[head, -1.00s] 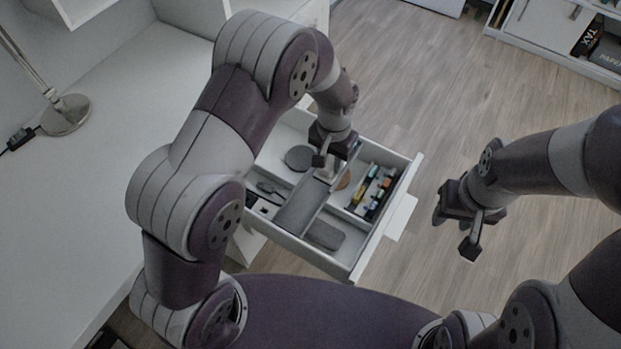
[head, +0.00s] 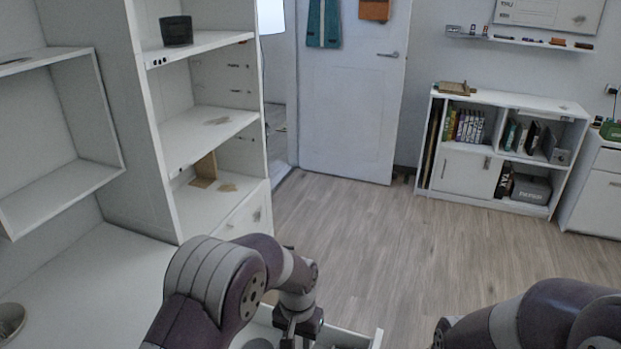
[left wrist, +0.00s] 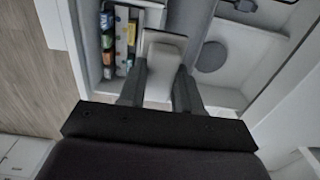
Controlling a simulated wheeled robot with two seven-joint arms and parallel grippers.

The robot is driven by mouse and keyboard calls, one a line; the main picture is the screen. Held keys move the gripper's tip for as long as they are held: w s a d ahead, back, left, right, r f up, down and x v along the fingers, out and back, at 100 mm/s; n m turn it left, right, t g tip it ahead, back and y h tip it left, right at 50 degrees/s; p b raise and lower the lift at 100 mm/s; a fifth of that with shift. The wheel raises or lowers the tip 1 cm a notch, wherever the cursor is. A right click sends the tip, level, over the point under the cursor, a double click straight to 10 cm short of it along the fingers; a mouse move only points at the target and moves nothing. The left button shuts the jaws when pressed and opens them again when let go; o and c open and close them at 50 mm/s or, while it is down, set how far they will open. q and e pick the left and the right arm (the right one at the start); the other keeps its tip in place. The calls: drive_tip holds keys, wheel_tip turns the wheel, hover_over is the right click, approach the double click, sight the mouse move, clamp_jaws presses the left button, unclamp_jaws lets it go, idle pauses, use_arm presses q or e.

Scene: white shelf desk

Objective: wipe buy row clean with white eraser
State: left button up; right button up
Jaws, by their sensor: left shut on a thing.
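In the left wrist view, a pale, white block-like thing, taken as the white eraser (left wrist: 163,50), sits between the two dark fingers of my left gripper (left wrist: 158,90). The gripper is shut on it, over the open drawer. In the head view, my left gripper (head: 297,338) is at the bottom edge and its fingertips are cut off. The whiteboard (head: 550,14) hangs on the far wall at top right, cut by the frame's top. It bears small dark writing; I cannot read the buy row. My right gripper is out of view.
A ledge (head: 520,40) with small items runs under the whiteboard. A low bookcase (head: 470,98) stands below. The wood floor (head: 390,230) between is clear.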

use_arm(q)
drive_tip(key=s+a+r+n+p, duration=0.2)
drive_tip(key=a+r+n+p, duration=0.2)
drive_tip(key=a+r+p, duration=0.3)
drive_tip(key=a+p, duration=0.5)
drive_tip(key=a, duration=0.3)
drive_tip(key=shift+s+a+r, duration=0.15)
drive_tip(key=shift+a, duration=0.05)
idle(0.3)
